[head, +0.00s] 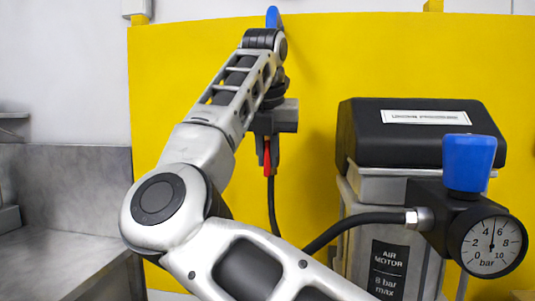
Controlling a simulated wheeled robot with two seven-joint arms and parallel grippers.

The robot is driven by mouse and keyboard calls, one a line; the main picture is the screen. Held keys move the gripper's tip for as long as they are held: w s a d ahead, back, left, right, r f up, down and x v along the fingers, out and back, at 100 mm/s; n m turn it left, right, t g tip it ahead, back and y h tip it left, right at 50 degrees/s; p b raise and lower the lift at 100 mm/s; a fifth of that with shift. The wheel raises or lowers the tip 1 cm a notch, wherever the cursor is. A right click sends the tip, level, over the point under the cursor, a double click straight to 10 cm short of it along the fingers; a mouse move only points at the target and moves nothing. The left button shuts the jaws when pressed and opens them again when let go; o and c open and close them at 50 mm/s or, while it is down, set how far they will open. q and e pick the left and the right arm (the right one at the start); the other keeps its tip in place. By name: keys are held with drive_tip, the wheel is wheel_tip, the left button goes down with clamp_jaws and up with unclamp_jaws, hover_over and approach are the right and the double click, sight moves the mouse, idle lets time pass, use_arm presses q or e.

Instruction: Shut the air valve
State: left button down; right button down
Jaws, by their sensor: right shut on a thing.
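The air valve shows only as a red lever (267,161) hanging straight down in front of the yellow panel. Its body is hidden behind my gripper and wrist. My right gripper (268,150) points down from the wrist, with its dark fingers shut around the upper part of the lever. The lower red end shows below the fingers. A black hose (272,205) runs down just below the lever and passes behind my right arm. My left gripper is not in view.
At right, the air motor (390,262) stands under a black-lidded box (420,135). A pressure gauge (490,245) reads about 5 bar below a blue knob (468,162). A hose (355,228) enters the regulator. A grey bench (60,255) is at left; the yellow panel (170,90) stands behind.

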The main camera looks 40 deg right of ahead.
drive_tip(key=shift+s+t+y+b, duration=0.1)
drive_tip(key=shift+t+y+b, duration=0.35)
drive_tip(key=shift+t+y, duration=0.15)
drive_tip(key=m+t+y+b, duration=0.1)
drive_tip(key=t+y+b, duration=0.1)
drive_tip(key=t, duration=0.1)
drive_tip(key=shift+s+d+f+b, duration=0.1)
drive_tip(key=shift+d+b, duration=0.05)
drive_tip(key=shift+b, duration=0.15)
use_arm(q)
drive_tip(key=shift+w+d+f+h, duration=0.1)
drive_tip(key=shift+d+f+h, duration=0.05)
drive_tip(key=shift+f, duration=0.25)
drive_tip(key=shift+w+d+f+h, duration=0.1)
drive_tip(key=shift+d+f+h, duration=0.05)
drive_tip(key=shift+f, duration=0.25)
use_arm(e)
drive_tip(key=shift+t, duration=0.3)
use_arm(q)
drive_tip(key=shift+b, duration=0.35)
use_arm(e)
drive_tip(key=shift+y, duration=0.3)
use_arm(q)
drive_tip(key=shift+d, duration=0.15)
use_arm(e)
drive_tip(key=c, duration=1.5)
unclamp_jaws()
drive_tip(key=shift+o, duration=0.2)
